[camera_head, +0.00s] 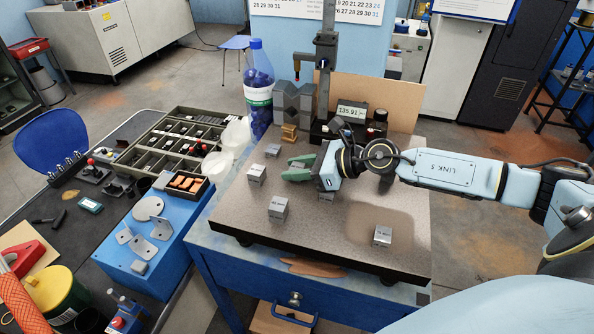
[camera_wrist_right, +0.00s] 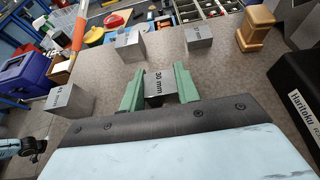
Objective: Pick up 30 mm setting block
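The 30 mm setting block (camera_wrist_right: 159,76) is a grey metal block with "30 mm" on the face toward the right wrist camera. It sits between the green fingers of my right gripper (camera_wrist_right: 159,88), one finger along each side, with no clear gap showing. In the head view my right gripper (camera_head: 298,168) is low over the granite plate (camera_head: 340,240), and its fingers hide most of the block. The gripper looks shut on the block. I cannot tell whether the block is clear of the plate. My left gripper is not in view.
Other metal blocks stand around the gripper, at left (camera_head: 256,173), in front (camera_head: 278,208) and at front right (camera_head: 382,236). A brass piece (camera_head: 289,134), grey V-blocks (camera_head: 293,103) and a gauge stand with display (camera_head: 351,112) are behind. The plate's front right is mostly clear.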

